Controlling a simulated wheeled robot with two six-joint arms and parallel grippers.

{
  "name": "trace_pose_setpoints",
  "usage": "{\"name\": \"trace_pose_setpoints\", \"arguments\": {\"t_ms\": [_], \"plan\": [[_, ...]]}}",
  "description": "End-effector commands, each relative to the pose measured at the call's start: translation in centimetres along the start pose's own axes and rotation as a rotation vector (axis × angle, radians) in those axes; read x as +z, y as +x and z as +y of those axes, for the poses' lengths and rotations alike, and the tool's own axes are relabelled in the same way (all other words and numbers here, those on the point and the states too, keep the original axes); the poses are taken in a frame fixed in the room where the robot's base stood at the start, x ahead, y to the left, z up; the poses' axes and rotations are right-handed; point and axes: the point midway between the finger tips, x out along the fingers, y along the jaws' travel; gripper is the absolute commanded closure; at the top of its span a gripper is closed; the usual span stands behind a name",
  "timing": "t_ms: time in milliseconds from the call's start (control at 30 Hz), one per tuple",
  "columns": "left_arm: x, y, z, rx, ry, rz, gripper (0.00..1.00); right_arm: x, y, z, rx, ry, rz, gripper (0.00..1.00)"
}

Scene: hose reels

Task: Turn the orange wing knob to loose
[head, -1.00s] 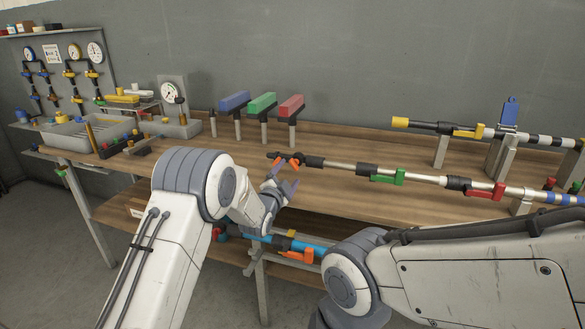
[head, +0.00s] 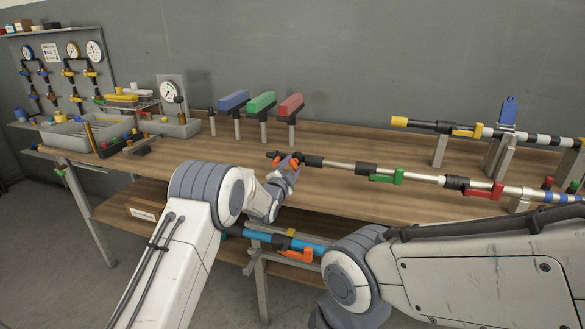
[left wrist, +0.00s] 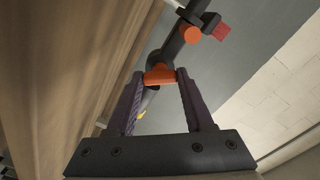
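The orange wing knob (head: 279,161) sits at the left end of the silver pole with black fittings (head: 335,165), above the bench. Its orange parts show on both sides of the dark end. In the left wrist view an orange part of the knob (left wrist: 160,75) lies between my fingertips, and a second orange part is farther off. My left gripper (head: 289,168) is at the knob. Its fingers (left wrist: 160,82) are spread on either side of the near orange part, with little or no gap; firm contact cannot be seen. My right gripper is out of view.
Green (head: 386,177) and red (head: 484,191) clamps sit along the same pole. A second pole (head: 440,126) lies behind it. Blue, green and red blocks (head: 262,102) stand on posts at the back. A blue tube with an orange lever (head: 297,255) is below the bench front.

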Motion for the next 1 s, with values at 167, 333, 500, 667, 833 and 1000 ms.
{"name": "trace_pose_setpoints", "arguments": {"t_ms": [167,333,500,667,833,1000], "plan": [[0.0,0.0,0.1,0.002,-0.005,0.000,1.00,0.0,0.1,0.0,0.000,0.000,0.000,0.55],[0.1,0.0,0.2,0.002,-0.045,0.000,1.00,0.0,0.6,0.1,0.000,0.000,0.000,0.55],[0.2,-0.1,0.3,0.001,-0.138,-0.001,1.00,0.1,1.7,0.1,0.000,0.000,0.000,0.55],[0.4,-0.1,0.4,0.002,-0.270,-0.002,1.00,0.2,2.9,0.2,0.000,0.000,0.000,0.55],[0.4,-0.1,0.4,0.001,-0.432,-0.003,1.00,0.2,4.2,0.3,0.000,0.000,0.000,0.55],[0.4,-0.1,0.4,0.002,-0.594,-0.004,1.00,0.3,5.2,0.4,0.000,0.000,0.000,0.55]]}}
